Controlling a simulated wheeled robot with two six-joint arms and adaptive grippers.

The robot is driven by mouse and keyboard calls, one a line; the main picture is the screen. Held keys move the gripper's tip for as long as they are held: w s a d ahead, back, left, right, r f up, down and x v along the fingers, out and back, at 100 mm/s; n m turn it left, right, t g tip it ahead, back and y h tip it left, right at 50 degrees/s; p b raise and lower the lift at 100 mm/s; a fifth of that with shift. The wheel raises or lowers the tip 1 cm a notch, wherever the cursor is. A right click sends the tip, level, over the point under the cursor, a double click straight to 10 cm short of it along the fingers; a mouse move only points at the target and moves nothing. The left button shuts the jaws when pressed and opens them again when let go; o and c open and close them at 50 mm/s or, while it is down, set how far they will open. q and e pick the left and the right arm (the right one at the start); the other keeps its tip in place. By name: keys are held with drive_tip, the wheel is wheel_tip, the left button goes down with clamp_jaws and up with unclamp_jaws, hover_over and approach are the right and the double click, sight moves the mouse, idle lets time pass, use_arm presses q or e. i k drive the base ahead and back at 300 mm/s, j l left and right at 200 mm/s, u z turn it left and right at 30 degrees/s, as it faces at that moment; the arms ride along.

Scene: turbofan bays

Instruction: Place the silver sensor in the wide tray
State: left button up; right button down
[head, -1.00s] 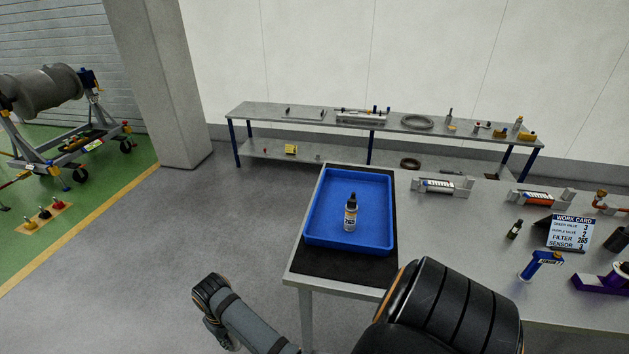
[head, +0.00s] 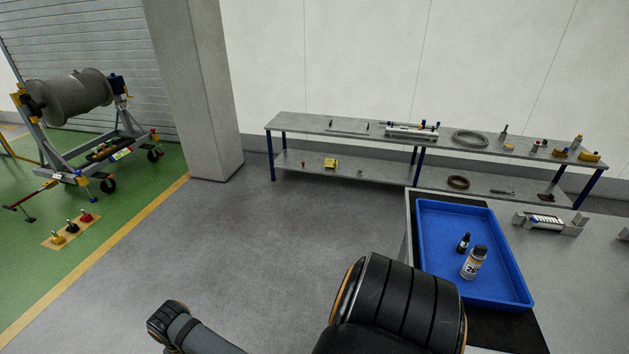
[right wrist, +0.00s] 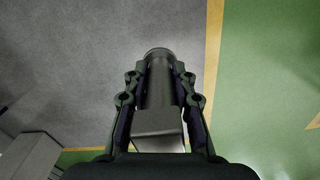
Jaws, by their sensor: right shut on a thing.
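My right gripper (right wrist: 160,76) is shut on the silver sensor (right wrist: 158,90), a grey cylinder with a paler flat block at its near end. In the right wrist view it is held above the floor, near a yellow line. The wide blue tray (head: 450,222) lies on a dark mat at the near table's left end, at the right of the head view. A white-labelled bottle (head: 474,262) and a small dark bottle (head: 463,243) stand in it. My right gripper and the sensor do not show in the head view. My left gripper is not identifiable.
The near table (head: 585,255) carries a grey cradle holding a labelled cylinder (head: 545,222). A long two-level bench (head: 350,127) stands along the back wall. A pillar (head: 200,90) and an engine on a wheeled stand (head: 70,97) are at left. Open grey floor lies between.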

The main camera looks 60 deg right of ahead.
sight(451, 228)
drive_tip(key=i+z, duration=0.6)
drive_tip(key=z, duration=0.15)
drive_tip(key=i+j+z, duration=0.1)
drive_tip(key=i+z, duration=0.3)
drive_tip(key=i+l+z, duration=0.2)
drive_tip(key=i+z, duration=0.25)
drive_tip(key=i, duration=0.15)
drive_tip(key=i+z, duration=0.5)
drive_tip(key=i, duration=0.15)
